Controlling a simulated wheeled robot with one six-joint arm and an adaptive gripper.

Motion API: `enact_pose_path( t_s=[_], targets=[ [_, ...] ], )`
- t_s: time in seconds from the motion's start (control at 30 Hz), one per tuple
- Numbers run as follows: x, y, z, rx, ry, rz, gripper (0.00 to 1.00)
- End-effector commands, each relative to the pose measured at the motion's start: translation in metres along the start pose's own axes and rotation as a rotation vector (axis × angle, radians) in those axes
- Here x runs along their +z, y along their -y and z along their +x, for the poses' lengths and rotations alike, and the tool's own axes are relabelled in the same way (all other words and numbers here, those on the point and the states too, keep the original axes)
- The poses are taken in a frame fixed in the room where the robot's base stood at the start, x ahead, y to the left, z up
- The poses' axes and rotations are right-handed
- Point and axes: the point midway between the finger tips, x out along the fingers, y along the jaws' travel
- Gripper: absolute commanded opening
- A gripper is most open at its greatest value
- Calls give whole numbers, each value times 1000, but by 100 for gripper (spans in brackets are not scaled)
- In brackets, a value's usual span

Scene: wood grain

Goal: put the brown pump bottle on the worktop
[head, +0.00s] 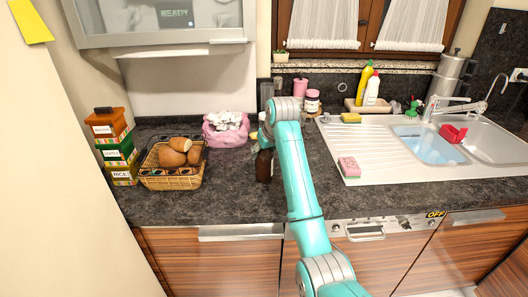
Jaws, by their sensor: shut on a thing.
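The brown pump bottle (264,166) is upright at the dark speckled worktop (225,198), just left of my teal arm. My gripper (262,142) is at the bottle's upper part and is shut on it. The arm hides part of the bottle and much of the gripper. The bottle's base appears close to the worktop surface; I cannot tell whether it touches.
A basket of bread (172,182) and stacked tins (116,158) stand left. A pink bag (226,142) is behind. A pink canister (300,88) and a dark jar (312,101) stand at the back. The draining board (385,148) and sink (490,145) are right. The front worktop is clear.

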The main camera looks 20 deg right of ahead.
Motion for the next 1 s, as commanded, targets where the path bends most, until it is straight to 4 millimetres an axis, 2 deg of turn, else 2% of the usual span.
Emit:
enact_pose_path(
  t_s=[0.33,0.37,0.43,0.47,0.83,1.0],
  targets=[
    [1,0,2,0,-3,0,0],
    [1,0,2,0,-1,0,66],
    [1,0,2,0,-1,0,83],
    [1,0,2,0,-1,0,86],
    [-1,0,-1,0,-2,0,86],
    [-1,0,-20,1,-5,0,86]
  ],
)
